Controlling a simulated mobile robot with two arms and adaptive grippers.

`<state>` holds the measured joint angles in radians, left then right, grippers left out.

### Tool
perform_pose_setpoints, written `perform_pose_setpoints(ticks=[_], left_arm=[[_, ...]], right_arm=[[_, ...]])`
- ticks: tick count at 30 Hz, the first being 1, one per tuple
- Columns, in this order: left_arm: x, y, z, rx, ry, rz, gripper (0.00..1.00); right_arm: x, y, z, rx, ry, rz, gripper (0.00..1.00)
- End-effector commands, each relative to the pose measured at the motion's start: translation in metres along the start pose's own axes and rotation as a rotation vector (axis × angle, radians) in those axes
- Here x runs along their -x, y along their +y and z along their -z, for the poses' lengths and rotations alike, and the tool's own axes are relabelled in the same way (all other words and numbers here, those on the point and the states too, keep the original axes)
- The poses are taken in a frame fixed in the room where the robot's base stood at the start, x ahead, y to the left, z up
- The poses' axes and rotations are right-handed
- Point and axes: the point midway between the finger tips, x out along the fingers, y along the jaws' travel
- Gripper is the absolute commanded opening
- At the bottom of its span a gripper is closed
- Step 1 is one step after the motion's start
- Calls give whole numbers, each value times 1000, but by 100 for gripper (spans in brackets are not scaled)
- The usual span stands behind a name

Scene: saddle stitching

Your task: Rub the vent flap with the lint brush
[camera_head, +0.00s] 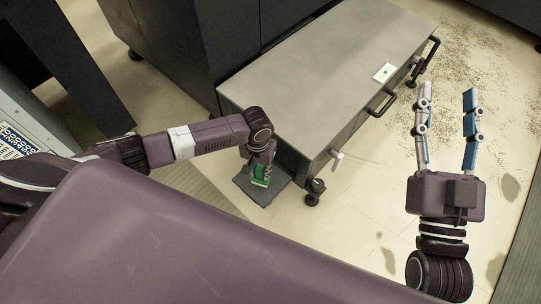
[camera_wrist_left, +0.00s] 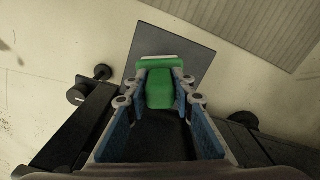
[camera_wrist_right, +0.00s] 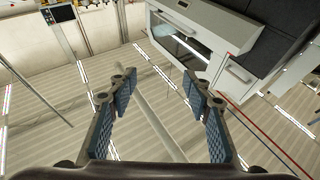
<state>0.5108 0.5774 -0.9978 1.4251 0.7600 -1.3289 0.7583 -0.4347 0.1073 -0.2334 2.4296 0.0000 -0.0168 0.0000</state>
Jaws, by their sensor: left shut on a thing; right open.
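The green lint brush (camera_head: 261,178) is in my left gripper (camera_head: 262,172), low beside the near end of the grey machine. In the left wrist view my left gripper (camera_wrist_left: 160,82) is shut on the green handle of the lint brush (camera_wrist_left: 160,92), and a pale edge shows at its far end. The dark grey vent flap (camera_head: 257,192) sticks out low from the machine's end, with the brush over it. The flap also shows in the left wrist view (camera_wrist_left: 186,53) behind the brush. I cannot tell whether they touch. My right gripper (camera_head: 448,110) is open and empty; it also shows in the right wrist view (camera_wrist_right: 160,95).
The grey-topped machine (camera_head: 310,65) on casters has black handles (camera_head: 380,103) and a lever (camera_head: 337,160) on its side. Pale floor (camera_head: 360,210) is open to the right, with dark specks farther back.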

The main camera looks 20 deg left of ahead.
Motion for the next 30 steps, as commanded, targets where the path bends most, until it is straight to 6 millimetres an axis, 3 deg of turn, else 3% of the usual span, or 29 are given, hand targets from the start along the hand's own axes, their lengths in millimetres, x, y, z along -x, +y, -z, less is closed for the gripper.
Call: perform_pose_setpoints(ticks=[30], left_arm=[[15, -5, 0, 1, 0, 0, 0]], right_arm=[[25, 12, -87, 12, -424, -23, 45]])
